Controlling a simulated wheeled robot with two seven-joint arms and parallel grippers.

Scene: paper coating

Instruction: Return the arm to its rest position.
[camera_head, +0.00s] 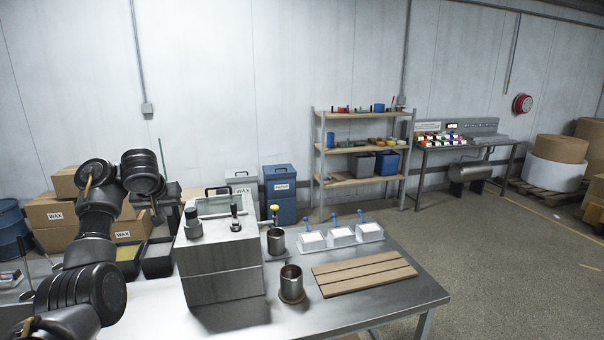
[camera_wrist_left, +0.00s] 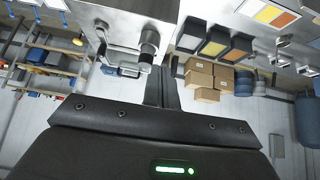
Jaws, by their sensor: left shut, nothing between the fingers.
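My left arm comes in from the left side of the head view, bent up and over the table's left part. My left gripper (camera_head: 160,212) hangs just left of the grey metal machine (camera_head: 218,245); it is partly dark against the trays behind. In the left wrist view the two fingers (camera_wrist_left: 162,88) are together with nothing between them. That view is upside down, with the machine (camera_wrist_left: 150,10) at its top. The gripper appears apart from the machine. My right gripper is not in view.
The steel table (camera_head: 385,308) holds two metal cups (camera_head: 291,283) (camera_head: 276,242), white trays (camera_head: 341,236) with blue handles and a slatted wooden board (camera_head: 364,273). Dark trays (camera_head: 158,258) lie left of the machine.

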